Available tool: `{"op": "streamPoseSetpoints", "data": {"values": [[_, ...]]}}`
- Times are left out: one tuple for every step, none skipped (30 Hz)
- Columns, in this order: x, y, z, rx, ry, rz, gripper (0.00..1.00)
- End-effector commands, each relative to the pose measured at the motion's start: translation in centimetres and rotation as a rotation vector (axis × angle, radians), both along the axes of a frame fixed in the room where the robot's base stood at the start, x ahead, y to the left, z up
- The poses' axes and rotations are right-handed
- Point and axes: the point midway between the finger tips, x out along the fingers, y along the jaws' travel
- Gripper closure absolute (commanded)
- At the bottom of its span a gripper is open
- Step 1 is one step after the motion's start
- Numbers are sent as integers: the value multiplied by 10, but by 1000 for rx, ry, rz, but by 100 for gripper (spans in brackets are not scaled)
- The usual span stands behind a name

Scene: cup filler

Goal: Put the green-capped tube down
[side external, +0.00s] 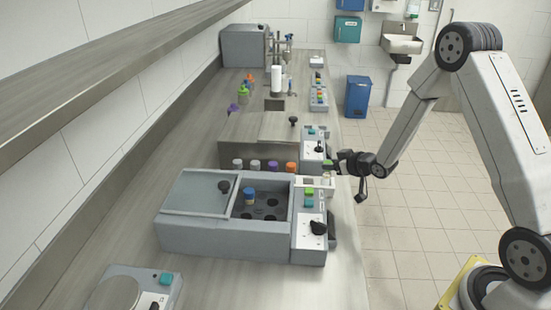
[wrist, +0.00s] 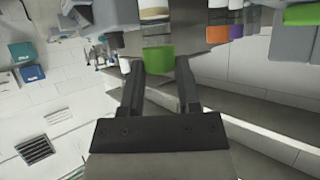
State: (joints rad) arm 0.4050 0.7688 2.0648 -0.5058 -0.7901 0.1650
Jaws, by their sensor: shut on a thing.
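My gripper (side external: 333,163) is at the right edge of the bench, beside the front grey machine and the row of capped tubes. In the wrist view, my gripper (wrist: 158,72) has its two fingers on either side of a green cap (wrist: 158,58) and is shut on the green-capped tube. A pale part of the tube seems to show above the cap in that view. In the side view the held tube is small and partly hidden by my fingers, so I cannot tell whether it touches anything below.
The front grey machine (side external: 170,238) has an open well with a blue-capped tube (side external: 249,193) and several empty holes. A row of capped tubes, including a purple one (side external: 273,166) and an orange one (side external: 291,167), stands behind it. Bare bench lies along the left.

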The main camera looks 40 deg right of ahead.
Motion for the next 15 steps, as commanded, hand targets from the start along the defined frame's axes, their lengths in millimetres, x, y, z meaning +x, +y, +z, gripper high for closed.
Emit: {"op": "streamPoseSetpoints", "data": {"values": [[0,0,-4,1,1,0,100],[0,0,-6,0,1,0,100],[0,0,-8,0,1,-1,100],[0,0,-9,-1,0,0,100],[0,0,-9,-1,0,0,100],[0,0,-10,-1,-1,0,100],[0,0,-10,-1,-1,0,100],[0,0,-10,-1,-1,0,100],[0,0,-9,-1,-1,0,100],[0,0,-9,-1,-1,0,100],[0,0,-9,-1,-1,0,100],[0,0,-9,-1,-1,0,100],[0,0,-10,-1,-1,0,100],[0,0,-10,-1,-1,0,100],[0,0,-11,-1,-1,0,100]]}}
